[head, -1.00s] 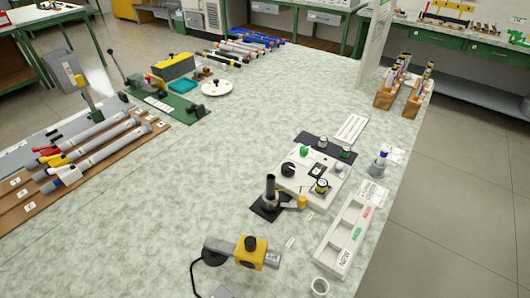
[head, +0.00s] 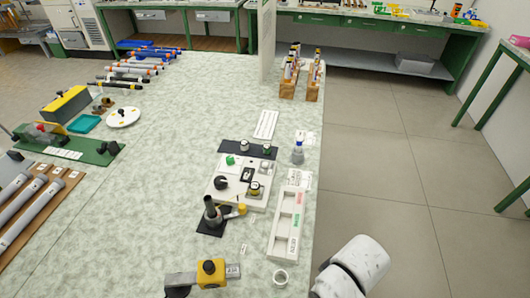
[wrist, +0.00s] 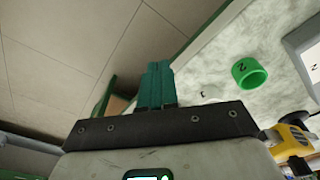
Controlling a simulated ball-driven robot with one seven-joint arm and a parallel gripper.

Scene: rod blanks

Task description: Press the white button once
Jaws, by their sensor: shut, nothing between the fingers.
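A pale control panel (head: 236,193) stands on the bench in the head view. It carries a green knob (head: 230,160), a black knob (head: 221,182) and a yellow-ringed control (head: 254,188). A dark strip (head: 232,149) along its far side carries small round caps. Some caps look pale, but I cannot tell which is the white button. My gripper (wrist: 154,84) shows only in the wrist view, its teal fingers shut together and empty. It is apart from the panel, which I cannot make out in the wrist view.
A white labelled tray (head: 287,222), a bottle (head: 298,151) and a black stand (head: 212,213) surround the panel.

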